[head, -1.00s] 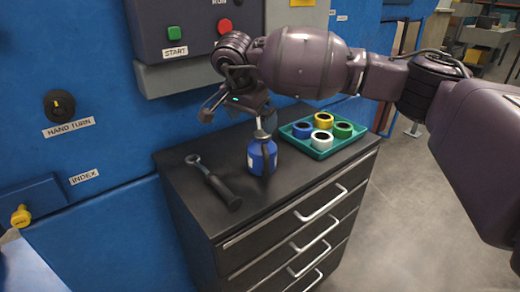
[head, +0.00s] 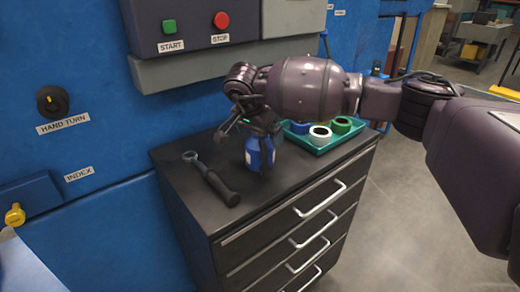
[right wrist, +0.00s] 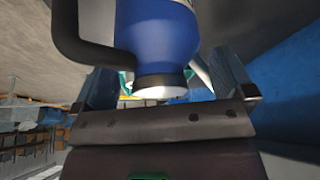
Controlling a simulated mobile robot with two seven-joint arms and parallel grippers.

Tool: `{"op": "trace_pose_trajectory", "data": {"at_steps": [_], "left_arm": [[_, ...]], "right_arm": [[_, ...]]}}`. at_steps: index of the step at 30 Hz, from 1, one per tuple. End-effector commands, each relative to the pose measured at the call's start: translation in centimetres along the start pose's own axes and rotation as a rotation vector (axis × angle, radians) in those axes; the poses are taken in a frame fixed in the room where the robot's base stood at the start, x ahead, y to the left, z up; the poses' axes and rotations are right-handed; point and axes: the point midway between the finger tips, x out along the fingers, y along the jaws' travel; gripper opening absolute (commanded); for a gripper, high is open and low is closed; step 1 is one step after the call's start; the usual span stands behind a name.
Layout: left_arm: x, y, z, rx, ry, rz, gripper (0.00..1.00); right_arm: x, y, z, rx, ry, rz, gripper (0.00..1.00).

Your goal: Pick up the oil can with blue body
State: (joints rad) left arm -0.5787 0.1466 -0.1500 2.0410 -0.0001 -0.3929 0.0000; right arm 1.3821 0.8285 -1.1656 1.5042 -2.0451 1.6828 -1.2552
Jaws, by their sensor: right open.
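The oil can with blue body (head: 254,154) stands on the dark cabinet top (head: 181,169), with a pale label on its side. My right gripper (head: 245,139) is open above and around the can's upper part, hiding its top in the head view. In the right wrist view the blue can (right wrist: 158,38) appears upside down between the two spread fingers, with its dark handle (right wrist: 72,35) to the left. I cannot tell whether a finger touches it. My left gripper is not in view.
A green tray (head: 322,148) with several tape rolls, including a white one (head: 320,136), lies right of the can. A blue wall with a control box (head: 190,35) rises behind. The cabinet's front strip is clear.

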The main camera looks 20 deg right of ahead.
Motion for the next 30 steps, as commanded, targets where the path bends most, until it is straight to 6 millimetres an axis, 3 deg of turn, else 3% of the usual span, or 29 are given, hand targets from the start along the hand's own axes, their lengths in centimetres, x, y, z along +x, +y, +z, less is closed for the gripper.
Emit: {"op": "trace_pose_trajectory", "data": {"at_steps": [3, 11, 20, 30], "left_arm": [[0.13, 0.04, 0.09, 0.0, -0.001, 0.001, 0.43], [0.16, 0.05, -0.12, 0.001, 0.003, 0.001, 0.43], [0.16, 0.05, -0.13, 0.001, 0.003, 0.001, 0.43], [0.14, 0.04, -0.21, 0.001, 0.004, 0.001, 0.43]], "right_arm": [[1.48, 0.04, 0.06, -0.001, -0.002, 0.002, 1.0], [1.61, 0.01, -0.03, 0.0, 0.0, -0.001, 0.98], [1.63, 0.03, -0.01, 0.0, -0.001, 0.0, 0.53], [1.13, 0.01, -0.24, 0.001, 0.0, -0.001, 0.5]]}}
